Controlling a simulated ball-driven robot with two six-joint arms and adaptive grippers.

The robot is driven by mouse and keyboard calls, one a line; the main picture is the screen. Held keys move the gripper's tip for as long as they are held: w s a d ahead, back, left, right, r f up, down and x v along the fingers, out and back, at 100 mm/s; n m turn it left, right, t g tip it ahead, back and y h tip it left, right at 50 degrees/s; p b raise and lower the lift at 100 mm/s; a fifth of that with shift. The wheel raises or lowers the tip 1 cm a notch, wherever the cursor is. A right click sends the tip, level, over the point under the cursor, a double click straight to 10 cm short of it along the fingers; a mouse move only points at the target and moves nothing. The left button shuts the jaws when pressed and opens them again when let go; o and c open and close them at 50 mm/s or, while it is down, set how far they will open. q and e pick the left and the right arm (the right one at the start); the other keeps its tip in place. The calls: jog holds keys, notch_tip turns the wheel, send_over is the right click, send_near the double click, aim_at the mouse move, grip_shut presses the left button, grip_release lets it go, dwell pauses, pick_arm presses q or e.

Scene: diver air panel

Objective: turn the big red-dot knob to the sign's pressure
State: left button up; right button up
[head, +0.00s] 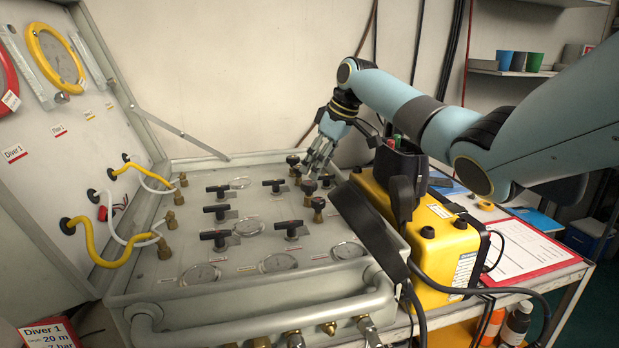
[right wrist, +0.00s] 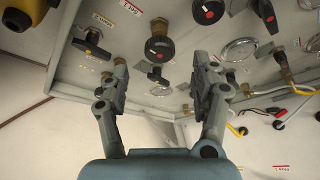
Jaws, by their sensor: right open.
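In the right wrist view, a big round black knob with a red dot (right wrist: 160,48) sits on a brass stem on the grey panel (head: 240,257). A second round black knob with a red dot (right wrist: 208,10) is at the top edge. My right gripper (right wrist: 161,64) is open and empty, its fingers apart on either side of the first knob's line; I cannot tell whether they touch anything. In the head view my right gripper (head: 318,155) hangs over the panel's far right corner, hiding part of it. The sign (head: 48,334) at lower left reads Diver 1, 20 m, 7 bar. My left gripper is out of view.
Several black T-handle valves (head: 216,210) and round gauges (head: 278,263) cover the panel. A yellow box (head: 440,245) with a black strap stands against its right side. Yellow hoses (head: 88,240) loop at the left. A clipboard (head: 520,245) lies at the right.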

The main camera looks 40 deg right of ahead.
aim_at(310, 183)
jog(key=x, duration=0.3)
jog(key=shift+w+a+f, duration=0.1)
jog(key=shift+w+f, duration=0.1)
jog(key=shift+x, duration=0.85)
jog(key=shift+f, duration=0.25)
jog(key=c, duration=1.1)
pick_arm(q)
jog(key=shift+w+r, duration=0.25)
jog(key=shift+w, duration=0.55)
pick_arm(e)
jog(key=shift+c, duration=0.4)
